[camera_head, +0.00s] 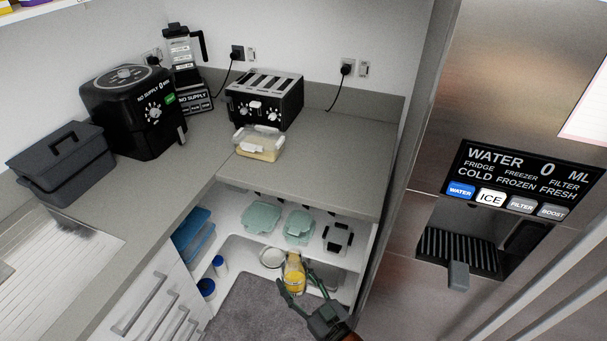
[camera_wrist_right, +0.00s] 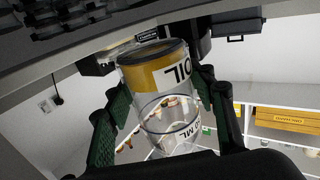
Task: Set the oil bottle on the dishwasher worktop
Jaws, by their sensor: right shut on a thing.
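The oil bottle (camera_head: 294,275), clear with yellow contents, is at the open lower shelves under the corner worktop. My right gripper (camera_head: 299,284) reaches in from the bottom and is shut around it. In the right wrist view the bottle (camera_wrist_right: 155,75) sits between the green fingers of the gripper (camera_wrist_right: 163,98), its OIL label upside down in the picture. The grey worktop (camera_head: 345,160) lies above and behind the bottle, with a long run (camera_head: 150,205) to the left. Which section belongs to the dishwasher I cannot tell. My left gripper is not in view.
On the worktop stand a toaster (camera_head: 265,98), a clear food box (camera_head: 258,143), an air fryer (camera_head: 133,110), a blender (camera_head: 187,70) and a dark bin (camera_head: 62,158). Lidded containers (camera_head: 262,217) fill the shelf below. A steel fridge (camera_head: 510,90) stands right. Worktop right of the toaster is clear.

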